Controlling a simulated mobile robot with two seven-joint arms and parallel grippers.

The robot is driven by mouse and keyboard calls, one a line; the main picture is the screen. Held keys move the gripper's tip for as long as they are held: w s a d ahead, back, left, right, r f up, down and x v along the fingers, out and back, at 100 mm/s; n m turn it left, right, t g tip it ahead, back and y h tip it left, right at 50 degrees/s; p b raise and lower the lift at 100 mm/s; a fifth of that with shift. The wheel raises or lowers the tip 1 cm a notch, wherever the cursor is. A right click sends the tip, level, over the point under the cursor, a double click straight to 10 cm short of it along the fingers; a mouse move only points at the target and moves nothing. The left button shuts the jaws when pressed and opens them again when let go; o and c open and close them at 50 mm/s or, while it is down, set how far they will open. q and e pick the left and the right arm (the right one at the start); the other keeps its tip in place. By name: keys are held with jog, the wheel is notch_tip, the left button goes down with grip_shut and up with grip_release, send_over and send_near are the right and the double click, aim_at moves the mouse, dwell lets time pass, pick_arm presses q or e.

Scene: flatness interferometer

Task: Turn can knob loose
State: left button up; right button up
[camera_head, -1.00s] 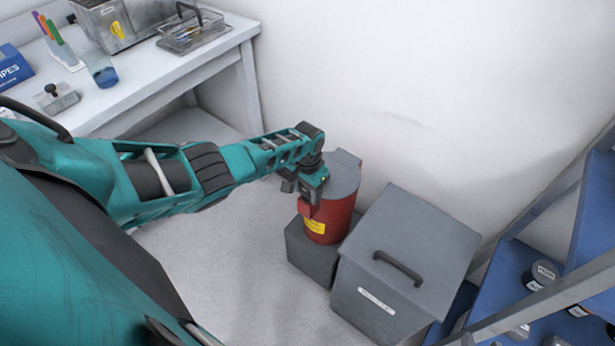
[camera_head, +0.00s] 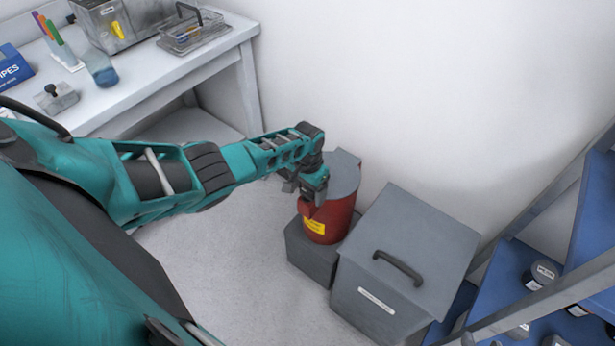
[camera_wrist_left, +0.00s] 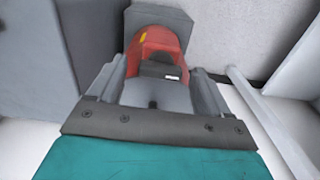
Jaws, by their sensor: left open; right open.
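The red can (camera_head: 332,219) with a grey lid (camera_head: 343,174) and a yellow label stands on a dark grey block against the wall. A small red part, seemingly its knob (camera_head: 305,207), sticks out at the can's left side. My left gripper (camera_head: 307,192) is right at this part, with its jaws open. In the left wrist view, the red can (camera_wrist_left: 158,44) lies ahead between the two spread fingers of my left gripper (camera_wrist_left: 158,82). A dark block-like piece sits between the fingers; whether they touch the knob I cannot tell. My right gripper is not in view.
A grey lidded bin (camera_head: 405,255) with a black handle stands close to the can's right. The dark grey block (camera_head: 310,255) is under the can. A blue shelf rack (camera_head: 540,270) is at the right, a white bench (camera_head: 150,82) at upper left. The floor in front is clear.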

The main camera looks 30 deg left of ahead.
aim_at(307, 192)
pick_arm(q)
notch_tip(307, 192, up, 6)
jog(key=p, duration=0.3)
jog(key=shift+f, duration=0.25)
notch_tip(307, 192, up, 7)
jog(key=shift+r, duration=0.2)
jog(key=s+d+f+m+t+h, duration=0.15)
jog(key=s+d+f+t, duration=0.25)
jog(key=s+d+f, duration=0.45)
jog(key=s+d+r+t, duration=0.3)
jog(key=s+r+t, duration=0.3)
jog(key=s+r, duration=0.2)
jog(key=shift+s+d+t, duration=0.35)
jog(key=shift+s+t, duration=0.05)
jog(key=shift+s, duration=0.2)
